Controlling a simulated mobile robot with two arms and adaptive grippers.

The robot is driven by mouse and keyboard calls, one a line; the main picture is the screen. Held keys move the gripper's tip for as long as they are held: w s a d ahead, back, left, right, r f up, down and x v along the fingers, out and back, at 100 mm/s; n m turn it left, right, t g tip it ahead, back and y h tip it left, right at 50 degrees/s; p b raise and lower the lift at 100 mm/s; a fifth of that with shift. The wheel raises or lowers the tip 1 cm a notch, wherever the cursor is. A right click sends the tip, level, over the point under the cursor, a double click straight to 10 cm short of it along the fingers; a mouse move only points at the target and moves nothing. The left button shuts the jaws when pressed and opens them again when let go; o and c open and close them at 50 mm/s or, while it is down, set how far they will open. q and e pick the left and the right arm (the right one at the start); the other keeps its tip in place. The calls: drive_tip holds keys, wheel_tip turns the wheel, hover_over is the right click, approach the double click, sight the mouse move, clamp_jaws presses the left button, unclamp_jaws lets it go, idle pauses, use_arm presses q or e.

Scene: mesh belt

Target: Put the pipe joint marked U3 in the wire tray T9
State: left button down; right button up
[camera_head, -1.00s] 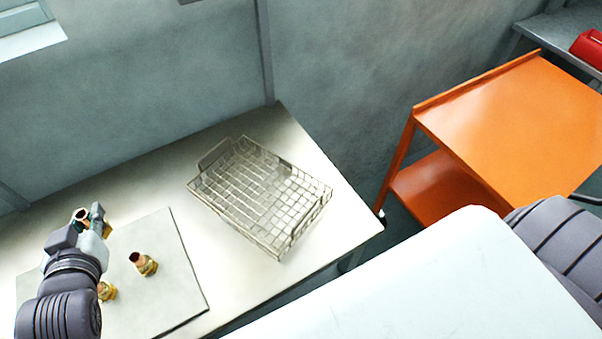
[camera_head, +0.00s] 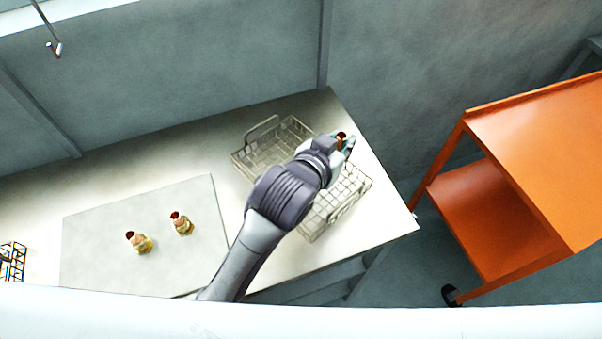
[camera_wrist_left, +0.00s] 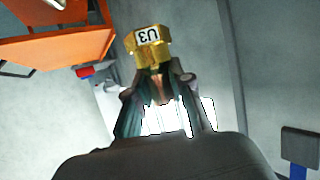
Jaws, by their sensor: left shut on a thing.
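My left gripper (camera_head: 345,145) is shut on a brass and copper pipe joint (camera_head: 341,137). In the left wrist view the joint (camera_wrist_left: 149,48) shows a white label reading U3, held between the fingertips (camera_wrist_left: 160,80). In the head view the gripper and joint appear over the right part of the wire tray (camera_head: 351,193); their height above it is hard to tell. My forearm hides the middle of the tray. No T9 mark is readable. My right gripper is not in view.
Two other pipe joints (camera_head: 138,242) (camera_head: 181,223) stand on a grey mat (camera_head: 90,240) to the left. A dark wire rack (camera_head: 12,262) is at the far left. An orange cart (camera_head: 540,150) stands right of the table. The table between mat and tray is partly clear.

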use_arm(q)
drive_tip(key=shift+m+g+h, duration=0.3)
drive_tip(key=shift+m+h, duration=0.2)
drive_tip(key=a+f, duration=0.2)
drive_tip(key=w+a+f+p, duration=0.1)
drive_tip(key=a+f, duration=0.1)
drive_tip(key=a, duration=0.1)
drive_tip(key=w+a+f+p, duration=0.1)
drive_tip(key=a+f, duration=0.1)
drive_tip(key=a, duration=0.1)
drive_tip(key=shift+w+f, duration=0.25)
drive_tip(key=shift+f, duration=0.1)
wheel_tip(320, 180, down, 3)
drive_tip(key=shift+f+p, duration=0.15)
drive_tip(key=shift+p, duration=0.3)
drive_tip(key=shift+f, duration=0.45)
drive_tip(key=c, duration=1)
unclamp_jaws()
drive_tip(key=shift+c, duration=0.2)
